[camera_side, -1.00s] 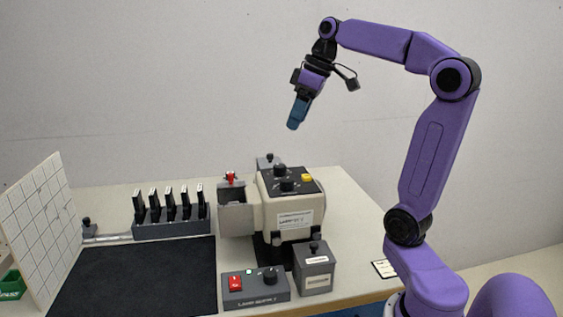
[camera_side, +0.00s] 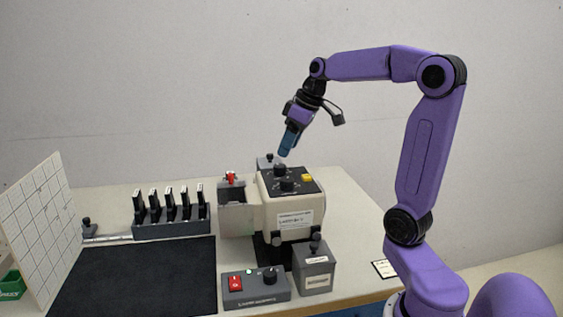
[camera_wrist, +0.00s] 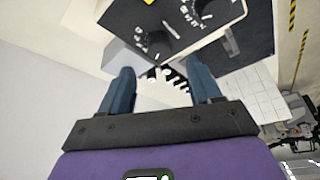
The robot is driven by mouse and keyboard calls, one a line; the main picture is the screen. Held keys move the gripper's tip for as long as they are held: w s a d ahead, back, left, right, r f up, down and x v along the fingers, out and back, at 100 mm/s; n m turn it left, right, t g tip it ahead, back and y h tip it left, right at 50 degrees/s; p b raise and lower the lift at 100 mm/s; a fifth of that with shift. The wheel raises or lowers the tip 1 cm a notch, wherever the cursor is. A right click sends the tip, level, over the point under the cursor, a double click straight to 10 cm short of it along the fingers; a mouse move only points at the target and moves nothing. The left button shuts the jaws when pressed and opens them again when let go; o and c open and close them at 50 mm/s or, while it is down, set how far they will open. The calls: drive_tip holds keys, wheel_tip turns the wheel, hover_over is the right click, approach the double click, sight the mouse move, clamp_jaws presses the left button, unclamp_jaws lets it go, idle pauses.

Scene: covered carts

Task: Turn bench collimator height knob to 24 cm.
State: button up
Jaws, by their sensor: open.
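The bench collimator (camera_side: 292,212) is a beige box with a dark top panel on the table. Two black knobs stand on that panel, a rear knob (camera_side: 280,170) and a front knob (camera_side: 287,185), beside a yellow button (camera_side: 307,178). In the wrist view, two black knobs with white dial marks show, one left (camera_wrist: 157,42) and one right (camera_wrist: 205,9). I cannot read which is the height knob or its setting. My gripper (camera_side: 283,153) is open and empty, pointing down just above the rear knob, apart from it. Its two blue fingers (camera_wrist: 158,72) are spread in the wrist view.
A lamp supply box (camera_side: 256,289) with a red switch and black knob sits in front. A grey box (camera_side: 314,271) stands right of it. A rack (camera_side: 172,229) of several dark holders, a black mat (camera_side: 135,275) and a white grid board (camera_side: 42,225) are left.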

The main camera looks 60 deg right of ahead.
sight(279, 165)
drive_tip(key=x, duration=0.6)
drive_tip(key=shift+w, duration=0.1)
drive_tip(key=c, duration=1)
